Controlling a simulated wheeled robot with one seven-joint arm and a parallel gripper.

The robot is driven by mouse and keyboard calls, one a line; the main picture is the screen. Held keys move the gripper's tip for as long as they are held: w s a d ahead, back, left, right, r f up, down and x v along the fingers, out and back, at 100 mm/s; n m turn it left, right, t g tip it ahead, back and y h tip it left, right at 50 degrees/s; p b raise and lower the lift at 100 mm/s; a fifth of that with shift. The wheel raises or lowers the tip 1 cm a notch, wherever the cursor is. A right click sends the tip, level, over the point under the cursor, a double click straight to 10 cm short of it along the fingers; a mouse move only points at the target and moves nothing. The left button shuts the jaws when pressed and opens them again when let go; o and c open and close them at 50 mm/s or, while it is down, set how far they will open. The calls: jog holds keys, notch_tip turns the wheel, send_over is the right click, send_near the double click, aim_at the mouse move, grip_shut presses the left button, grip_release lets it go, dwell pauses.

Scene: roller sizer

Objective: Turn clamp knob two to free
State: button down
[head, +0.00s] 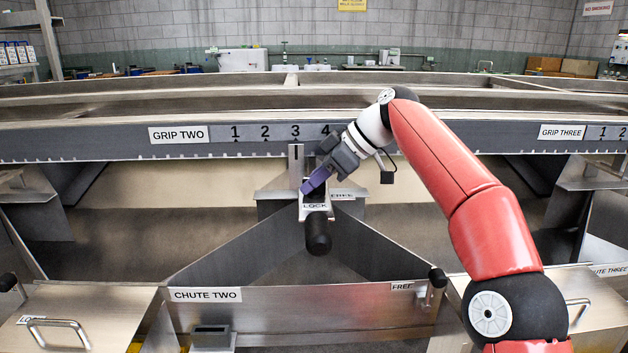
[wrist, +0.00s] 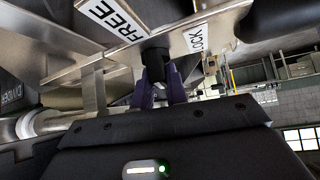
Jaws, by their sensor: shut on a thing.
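Clamp knob two shows in the wrist view as a short black cylinder (wrist: 154,54) between the LOCK label (wrist: 196,39) and the FREE label (wrist: 115,18). My gripper (wrist: 159,90) has its purple fingers on either side of this knob, shut on it. In the head view my gripper (head: 314,184) reaches down from the upper right to the clamp, just behind the LOCK plate (head: 314,206). The FREE label (head: 341,196) is partly covered there. The knob is largely hidden by my fingers, and I cannot tell its turn angle.
A black handle (head: 318,236) sticks out in front of the clamp. The GRIP TWO rail (head: 180,134) runs behind, with an upright metal pointer (head: 295,162) under the 3. The CHUTE TWO panel (head: 260,305) and a separate lever (head: 437,280) are in front.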

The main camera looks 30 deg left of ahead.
jog(key=shift+n+g, duration=0.5)
jog(key=shift+n, duration=0.1)
dwell(0.4)
jog(key=c, duration=1.4)
grip_release()
jog(key=shift+r, duration=0.1)
